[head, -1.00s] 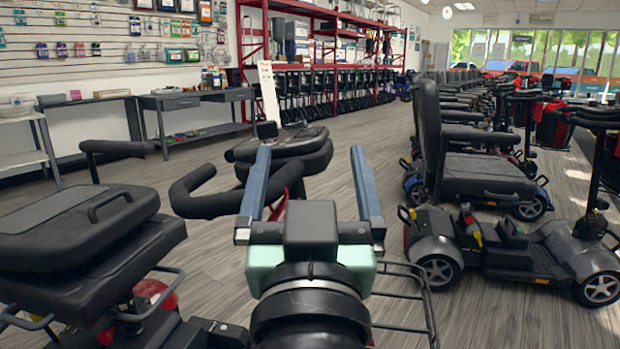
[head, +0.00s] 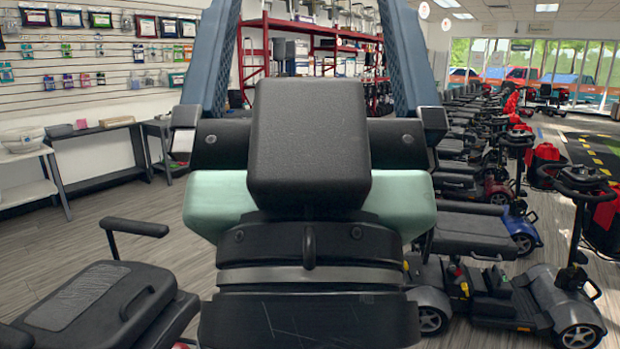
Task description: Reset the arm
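My gripper (head: 308,30) fills the middle of the head view, close to the camera and pointing up and away. Its two blue fingers stand wide apart with nothing seen between them. The fingertips are cut off by the top edge. The black block and pale green body of the gripper hide much of the room's middle.
Scooters (head: 500,285) stand in a row on the right. A black scooter seat (head: 85,305) is close at the lower left. A white table (head: 30,185), a dark bench (head: 105,155) and red shelving (head: 283,28) line the left and back. Grey floor shows at left.

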